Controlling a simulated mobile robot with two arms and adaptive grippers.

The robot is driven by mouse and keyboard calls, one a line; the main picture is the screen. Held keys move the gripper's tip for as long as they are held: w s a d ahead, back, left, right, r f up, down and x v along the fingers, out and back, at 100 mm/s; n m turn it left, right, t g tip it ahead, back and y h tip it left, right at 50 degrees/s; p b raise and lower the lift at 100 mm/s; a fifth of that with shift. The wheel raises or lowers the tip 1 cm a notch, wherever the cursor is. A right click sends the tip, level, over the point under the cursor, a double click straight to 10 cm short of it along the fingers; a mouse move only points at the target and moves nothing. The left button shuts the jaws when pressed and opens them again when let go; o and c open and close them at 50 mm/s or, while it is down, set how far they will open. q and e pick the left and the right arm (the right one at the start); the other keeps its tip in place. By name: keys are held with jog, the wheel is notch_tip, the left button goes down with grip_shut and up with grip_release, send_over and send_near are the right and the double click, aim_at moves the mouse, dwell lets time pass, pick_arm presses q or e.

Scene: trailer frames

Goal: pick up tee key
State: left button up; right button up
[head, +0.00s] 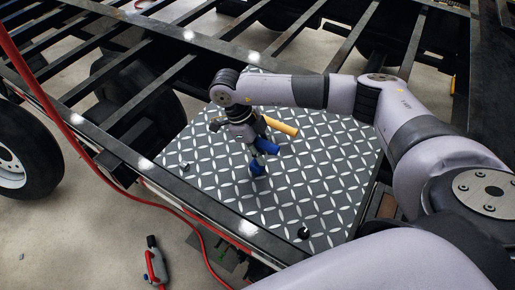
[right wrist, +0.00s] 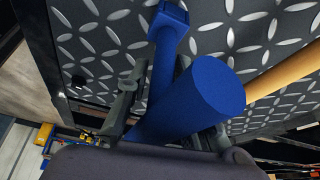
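The tee key (head: 266,147) is blue, with a thick round bar and a slimmer shank, over the patterned metal plate. In the right wrist view the tee key (right wrist: 203,98) lies between the fingers, its round end facing the camera. My right gripper (head: 248,138) points down over the plate. In the wrist view one finger stands close along the shank's left side, and the other is partly hidden behind the blue bar. The gripper looks shut on the tee key. Whether the key's lower end touches the plate is unclear. My left gripper is not in view.
A tan cylinder (head: 282,127) is close beside the key. A small metal piece (head: 184,166) and a small black piece (head: 304,233) lie on the plate (head: 330,165). Trailer rails (head: 110,145) surround its left and back. A red hose (head: 75,150) runs down the left.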

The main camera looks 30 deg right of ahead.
grip_shut()
dwell(0.3)
